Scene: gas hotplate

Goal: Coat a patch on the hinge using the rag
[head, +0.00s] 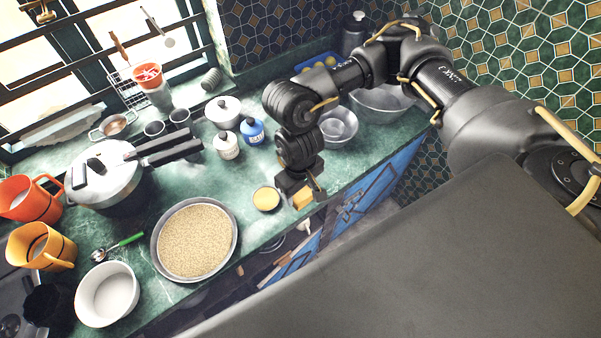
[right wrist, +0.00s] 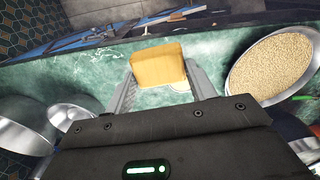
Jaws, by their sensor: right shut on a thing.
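My right gripper (head: 306,192) is shut on a yellow folded rag (head: 302,199), held above the counter's front edge. In the right wrist view the rag (right wrist: 158,66) sits between the two fingers. A small round dish with yellow contents (head: 266,198) stands on the counter just left of the gripper in the head view; in the right wrist view the rag mostly hides it. Dark metal fittings (head: 350,207) that look like hinge straps show on the blue cabinet door (head: 378,184) below the counter, right of the gripper. My left gripper is not in view.
A wide pan of grain (head: 197,240) stands left of the dish. A pressure cooker (head: 103,177) is farther left. The cabinet below has an open section holding utensils.

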